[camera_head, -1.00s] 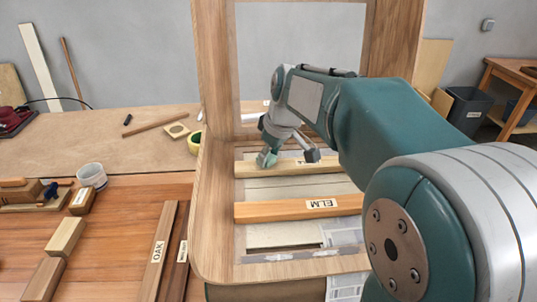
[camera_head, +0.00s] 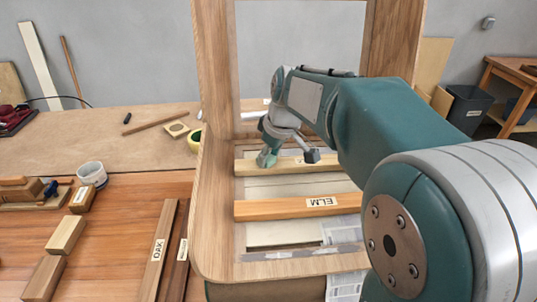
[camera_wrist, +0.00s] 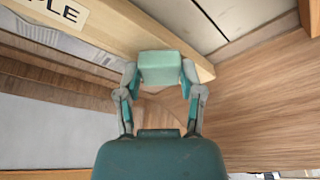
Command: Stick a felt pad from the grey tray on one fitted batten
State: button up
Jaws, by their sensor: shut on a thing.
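My gripper (camera_wrist: 160,82) is shut on a small mint-green block, which I take to be the felt pad (camera_wrist: 160,66). The pad lies against the pale fitted batten (camera_wrist: 110,25), whose label is cut off and ends in "PLE". I cannot tell whether it is stuck there. In the head view, my gripper (camera_head: 267,158) is low at the left part of this batten (camera_head: 340,161). A second fitted batten (camera_head: 270,209), labelled ELM, lies nearer, apart from my gripper.
A curved wooden frame (camera_head: 213,215) surrounds the battens, with walls rising close to my arm. Loose battens labelled OAK (camera_head: 158,255) and a dark one (camera_head: 179,262) lie on the bench at left.

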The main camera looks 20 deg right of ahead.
jog(key=shift+f, duration=0.1)
jog(key=o, duration=0.9)
jog(key=shift+o, duration=0.2)
jog(key=shift+r, duration=3.55)
